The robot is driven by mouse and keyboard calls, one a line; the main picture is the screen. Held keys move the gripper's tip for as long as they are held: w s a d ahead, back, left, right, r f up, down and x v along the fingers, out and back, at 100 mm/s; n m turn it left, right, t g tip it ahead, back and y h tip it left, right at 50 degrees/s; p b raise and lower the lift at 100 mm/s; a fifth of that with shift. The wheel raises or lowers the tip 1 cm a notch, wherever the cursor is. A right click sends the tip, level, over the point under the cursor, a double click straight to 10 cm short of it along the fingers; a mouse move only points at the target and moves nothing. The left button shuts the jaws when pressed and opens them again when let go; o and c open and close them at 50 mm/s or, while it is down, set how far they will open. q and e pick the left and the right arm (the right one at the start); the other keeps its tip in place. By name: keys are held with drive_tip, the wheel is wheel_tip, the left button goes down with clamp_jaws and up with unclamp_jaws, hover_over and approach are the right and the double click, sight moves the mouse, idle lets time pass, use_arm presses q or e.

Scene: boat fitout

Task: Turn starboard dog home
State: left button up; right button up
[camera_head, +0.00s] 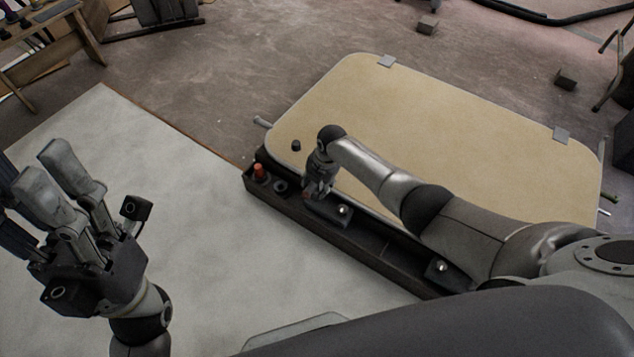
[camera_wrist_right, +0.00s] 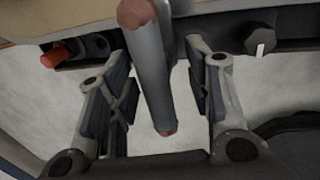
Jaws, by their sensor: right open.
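The pale yellow hatch panel (camera_head: 440,120) lies behind a dark bar (camera_head: 375,258). A dog (camera_head: 329,211) sits on this bar near its left end. Its grey lever (camera_wrist_right: 150,70), with orange ends, stands between the fingers of my right gripper (camera_wrist_right: 158,95) in the wrist view, with a gap on both sides. In the head view my right gripper (camera_head: 316,185) reaches down over the bar and partly hides the dog. My left gripper (camera_head: 50,165) is at the left over the white surface, fingers apart and empty. I cannot tell which dog is the starboard one.
A red-orange peg (camera_head: 259,170) stands at the bar's left end; it also shows in the wrist view (camera_wrist_right: 54,57). Another dark fitting (camera_head: 440,268) is farther right on the bar, beside my right arm. The white surface (camera_head: 180,200) left of the bar looks clear.

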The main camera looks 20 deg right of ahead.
drive_tip(key=shift+r, duration=0.1)
drive_tip(key=shift+d+r, duration=0.1)
drive_tip(key=shift+r, duration=0.45)
wheel_tip(320, 180, up, 10)
drive_tip(key=s+d, duration=0.1)
drive_tip(key=shift+s+d+r, duration=0.15)
drive_tip(key=shift+s+r, duration=0.1)
drive_tip(key=shift+s, duration=0.15)
